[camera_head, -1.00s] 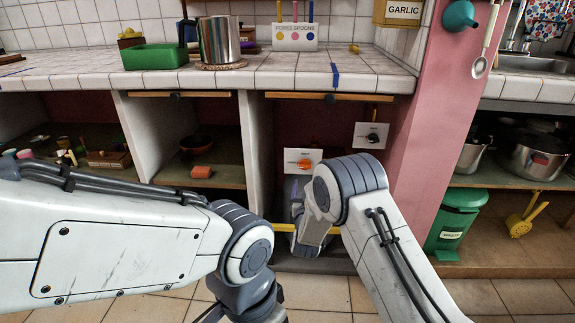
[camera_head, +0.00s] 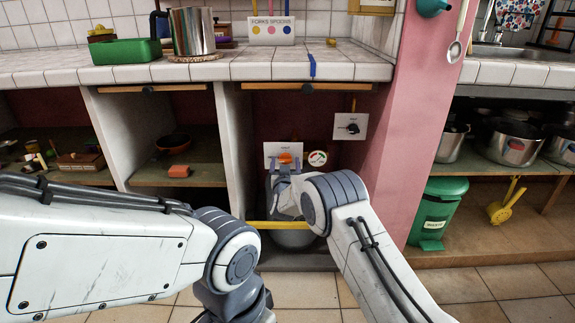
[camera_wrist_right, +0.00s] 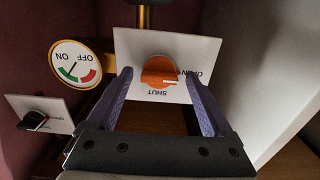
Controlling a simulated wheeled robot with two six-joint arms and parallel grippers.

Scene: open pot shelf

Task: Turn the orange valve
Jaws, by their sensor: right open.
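The orange valve (camera_head: 285,157) is a round knob on a white plate under the counter in the head view. In the right wrist view the orange valve (camera_wrist_right: 160,72) shows up close, with the words SHUT and OPEN upside down beside it. My right gripper (camera_head: 281,170) is in front of the plate, just below the knob in the head view. In the right wrist view the right gripper (camera_wrist_right: 160,82) is open, one finger on each side of the knob, with gaps to it. My left arm crosses the lower left; its gripper is out of the picture.
A round gauge (camera_wrist_right: 76,64) marked ON and OFF is beside the valve plate. A black knob on a white plate (camera_head: 350,126) is up to the right. A yellow bar (camera_head: 262,225) crosses below. The bay's white side wall (camera_head: 232,140) stands close on the left.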

